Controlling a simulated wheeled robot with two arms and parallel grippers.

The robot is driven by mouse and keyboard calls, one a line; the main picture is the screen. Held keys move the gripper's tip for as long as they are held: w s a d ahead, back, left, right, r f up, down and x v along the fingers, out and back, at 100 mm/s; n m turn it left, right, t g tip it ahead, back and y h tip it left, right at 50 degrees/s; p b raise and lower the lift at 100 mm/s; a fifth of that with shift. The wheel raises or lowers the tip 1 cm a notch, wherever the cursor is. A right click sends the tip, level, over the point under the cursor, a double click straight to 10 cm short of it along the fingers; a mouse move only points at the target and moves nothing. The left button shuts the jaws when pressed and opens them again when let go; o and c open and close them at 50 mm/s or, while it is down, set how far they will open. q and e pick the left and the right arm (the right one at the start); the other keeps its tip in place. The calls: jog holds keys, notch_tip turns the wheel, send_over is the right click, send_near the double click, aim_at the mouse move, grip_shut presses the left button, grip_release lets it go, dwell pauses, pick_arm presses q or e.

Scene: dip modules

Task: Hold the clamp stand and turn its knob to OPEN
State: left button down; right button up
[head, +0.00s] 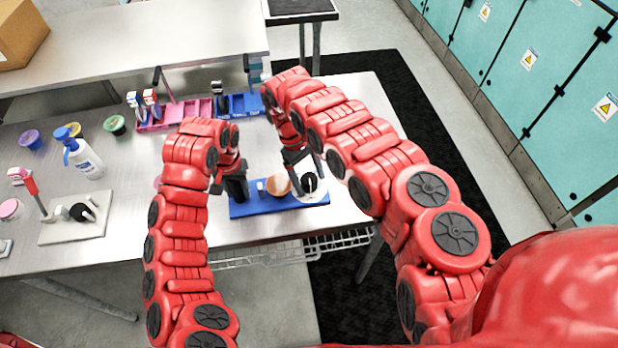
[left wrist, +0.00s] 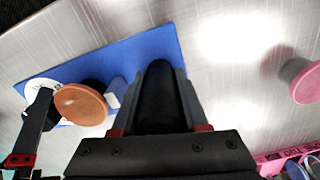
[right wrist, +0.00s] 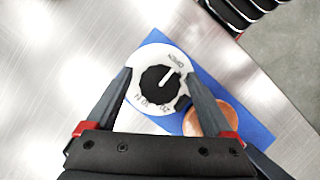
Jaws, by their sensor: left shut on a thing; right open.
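The clamp stand has a blue base (head: 240,211), a black upright post (left wrist: 160,95), a copper-coloured disc (head: 278,184) and a white dial (right wrist: 137,68) with a black knob (right wrist: 158,88). My left gripper (head: 236,188) is shut on the post at the base's left end. My right gripper (right wrist: 158,78) is open above the dial, with one finger on each side of the knob; I cannot tell whether they touch it. The knob's white pointer line aims to the upper right in the right wrist view, towards small lettering that seems to read OPEN.
A second stand on a light base (head: 75,228) and a white-blue bottle (head: 82,158) are on the left. Pink (head: 165,118) and blue (head: 240,104) racks stand behind. The base sits near the table's front edge. Bare table lies left of the clamp stand.

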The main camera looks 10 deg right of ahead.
aim_at(235, 184)
jog(key=v, duration=0.7)
jog(key=shift+r, duration=0.25)
pick_arm(q)
jog(key=shift+c, duration=1.7)
grip_release()
notch_tip(235, 184, up, 3)
jog(key=p, duration=0.3)
notch_tip(235, 184, up, 5)
jog(key=p, duration=0.5)
jog(key=shift+f, duration=0.15)
pick_arm(e)
notch_tip(235, 184, up, 8)
pick_arm(q)
jog(key=shift+f, duration=0.1)
